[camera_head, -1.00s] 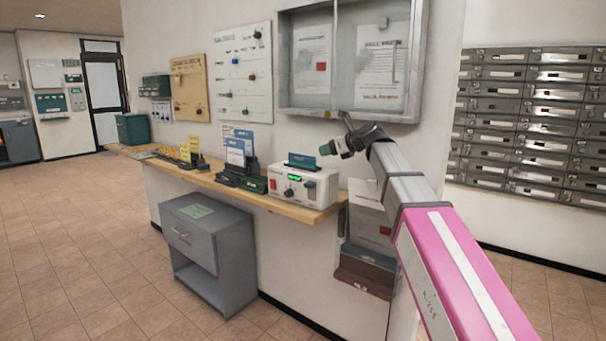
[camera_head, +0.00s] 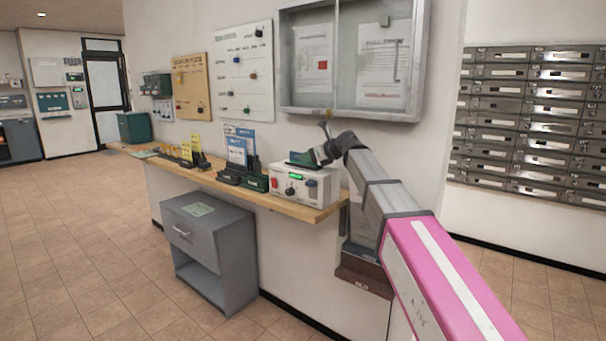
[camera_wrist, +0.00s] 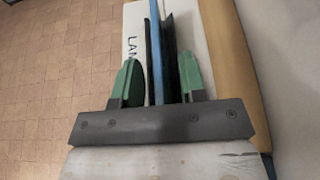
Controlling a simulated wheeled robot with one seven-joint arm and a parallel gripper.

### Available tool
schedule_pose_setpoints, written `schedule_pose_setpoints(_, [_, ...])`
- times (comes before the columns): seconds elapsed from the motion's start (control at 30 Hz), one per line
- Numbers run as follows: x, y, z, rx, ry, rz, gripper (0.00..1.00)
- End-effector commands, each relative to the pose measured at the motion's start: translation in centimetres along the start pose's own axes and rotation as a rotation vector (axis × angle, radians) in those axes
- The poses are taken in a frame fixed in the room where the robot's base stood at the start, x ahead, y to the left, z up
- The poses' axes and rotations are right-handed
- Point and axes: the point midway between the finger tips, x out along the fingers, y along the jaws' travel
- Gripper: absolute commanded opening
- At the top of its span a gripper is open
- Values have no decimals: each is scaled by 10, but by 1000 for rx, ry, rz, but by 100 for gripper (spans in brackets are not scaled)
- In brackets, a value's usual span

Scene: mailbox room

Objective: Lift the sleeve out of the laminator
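The laminator (camera_head: 322,198) is a white box with a red switch, a green display and a dark knob, at the right end of the wooden counter. In the wrist view its white top (camera_wrist: 133,18) shows part of its lettering. The sleeve (camera_wrist: 157,35) is a thin blue sheet seen edge-on, upright between dark slot walls. My gripper (camera_wrist: 158,62) is open, with one green finger on each side of the sleeve and clear gaps between. In the head view my gripper (camera_head: 308,157) is right above the laminator and hides most of the sleeve.
Leaflet holders (camera_head: 240,165) stand left of the laminator on the counter (camera_head: 215,183). A glass-fronted notice case (camera_head: 350,60) hangs on the wall above. A brown wall box (camera_head: 362,272) is below the counter's right end. A grey cabinet (camera_head: 215,245) stands below; open floor lies left.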

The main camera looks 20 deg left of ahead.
Motion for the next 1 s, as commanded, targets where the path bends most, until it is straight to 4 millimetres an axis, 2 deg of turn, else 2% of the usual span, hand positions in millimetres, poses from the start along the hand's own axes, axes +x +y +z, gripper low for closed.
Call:
schedule_pose_setpoints(0.07, [0,0,0,0,0,0,35])
schedule_pose_setpoints(0.1, [0,0,0,0,0,0,22])
schedule_pose_setpoints(0.17, [0,0,0,0,0,0,2])
schedule_pose_setpoints(0.2, [0,0,0,0,0,0,0])
schedule_pose_setpoints(0.67, [-2,0,5,0,-1,0,0])
schedule_pose_setpoints(0.87, [-8,0,21,-1,-1,1,0])
schedule_pose_setpoints(1.0, [-16,0,40,0,-2,0,0])
